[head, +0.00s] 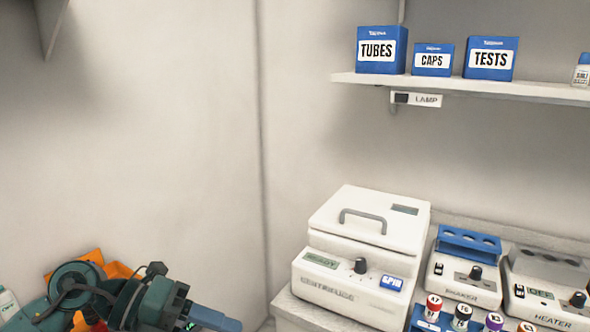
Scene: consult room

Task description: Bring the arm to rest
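My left arm comes in at the bottom left, folded low in front of the bare wall. Its gripper (215,320) points right at the bottom edge, left of the counter and apart from the machines. Its fingers are partly cut off by the frame, so I cannot tell whether they are open or shut. I see nothing held in it. My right arm and gripper are not in view.
A white centrifuge (335,282) with a closed lid stands on the counter. Right of it are a shaker (462,285), a heater (545,300) and several capped tubes (462,316) in a blue rack. A shelf (480,88) above holds blue boxes (382,50).

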